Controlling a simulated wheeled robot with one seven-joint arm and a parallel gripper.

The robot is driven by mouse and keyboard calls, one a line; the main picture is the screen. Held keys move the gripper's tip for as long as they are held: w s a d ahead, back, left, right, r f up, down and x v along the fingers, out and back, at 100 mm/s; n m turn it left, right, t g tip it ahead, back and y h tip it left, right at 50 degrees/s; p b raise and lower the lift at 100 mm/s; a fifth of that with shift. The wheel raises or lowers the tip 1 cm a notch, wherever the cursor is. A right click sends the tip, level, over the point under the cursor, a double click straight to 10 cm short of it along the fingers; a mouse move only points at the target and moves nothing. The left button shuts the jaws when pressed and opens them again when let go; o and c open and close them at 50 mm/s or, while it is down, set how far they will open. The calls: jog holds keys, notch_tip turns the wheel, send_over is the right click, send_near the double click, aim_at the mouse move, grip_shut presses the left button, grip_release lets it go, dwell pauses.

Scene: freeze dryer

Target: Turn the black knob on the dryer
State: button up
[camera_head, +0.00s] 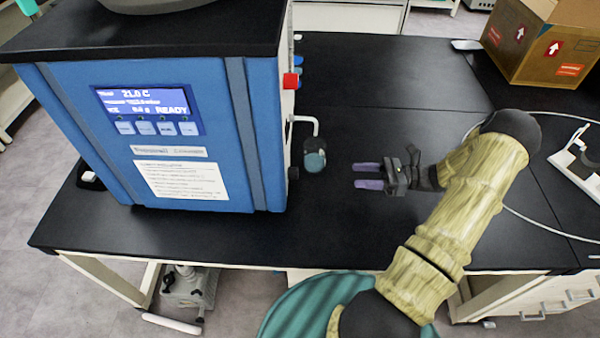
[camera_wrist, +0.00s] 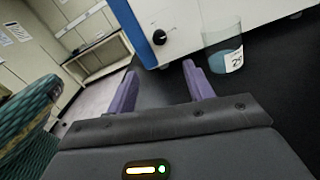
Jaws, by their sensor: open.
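The blue freeze dryer (camera_head: 255,140) stands on the black table at the left. Its black knob (camera_wrist: 160,37) shows in the wrist view on the white side panel, with a small white mark on it. In the head view the black knob (camera_head: 293,173) is a small dark shape low on the dryer's right side. My gripper (camera_head: 368,175) is open and empty, to the right of the dryer, with its purple fingers pointing left toward it. In the wrist view the fingers of my gripper (camera_wrist: 157,85) are spread apart, below the knob and not touching it.
A beaker with blue-green liquid (camera_head: 315,160) stands beside the dryer under a bent white pipe (camera_head: 316,124), close to the knob. A red button (camera_head: 291,81) is higher on that side. A cardboard box (camera_head: 545,45) is at the back right. The black table (camera_head: 390,90) behind my gripper is clear.

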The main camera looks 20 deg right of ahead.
aim_at(293, 173)
jog(key=p+x, duration=0.3)
jog(key=x, duration=1.4)
jog(key=shift+a, duration=0.2)
jog(key=shift+c, duration=0.4)
jog(key=c, duration=0.9)
